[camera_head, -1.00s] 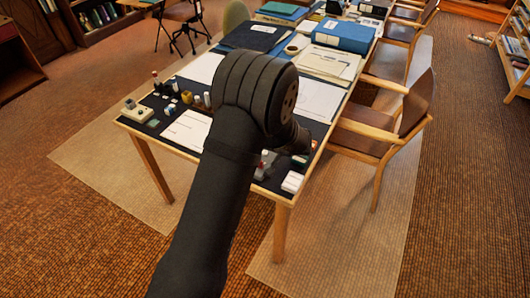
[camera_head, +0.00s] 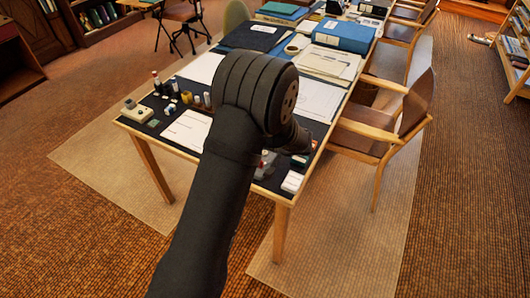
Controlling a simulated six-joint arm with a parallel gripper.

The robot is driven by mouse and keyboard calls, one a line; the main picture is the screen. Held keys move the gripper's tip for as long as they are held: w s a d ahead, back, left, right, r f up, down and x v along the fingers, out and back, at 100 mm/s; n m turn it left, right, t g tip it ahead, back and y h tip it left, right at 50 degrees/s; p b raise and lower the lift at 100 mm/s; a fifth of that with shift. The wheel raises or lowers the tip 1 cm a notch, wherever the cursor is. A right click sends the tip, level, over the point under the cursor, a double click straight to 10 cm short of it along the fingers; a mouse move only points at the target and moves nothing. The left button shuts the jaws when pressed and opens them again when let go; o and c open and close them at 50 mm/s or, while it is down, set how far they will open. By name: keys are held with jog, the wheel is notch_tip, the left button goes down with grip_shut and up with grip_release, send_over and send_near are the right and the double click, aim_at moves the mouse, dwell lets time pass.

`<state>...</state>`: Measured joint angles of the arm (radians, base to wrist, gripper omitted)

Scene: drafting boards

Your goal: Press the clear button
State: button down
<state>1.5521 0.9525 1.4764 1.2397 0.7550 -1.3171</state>
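A small beige device with a dark round top part (camera_head: 136,111) sits at the near left corner of the table. A small white box-like item (camera_head: 292,182) lies at the near right corner. I cannot tell whether either carries the clear button; no label is readable at this size. My black arm crosses the middle of the picture and reaches over the table's near end. My gripper is hidden behind my own arm, so its fingers and anything beneath them do not show.
The wooden table (camera_head: 146,135) has a dark top. Several small bottles or stamps and a white sheet (camera_head: 187,130) lie left of my arm. A grey-and-red item (camera_head: 265,162) is partly hidden beside it. A blue box (camera_head: 343,36) stands farther back. A chair (camera_head: 385,128) stands close on the right.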

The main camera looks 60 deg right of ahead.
jog(key=shift+f, duration=0.1)
dwell(0.4)
jog(key=shift+f, duration=0.35)
jog(key=shift+f, duration=0.4)
dwell(0.5)
jog(key=shift+r, duration=0.85)
jog(key=shift+r, duration=2.5)
jog(key=shift+r, duration=1.9)
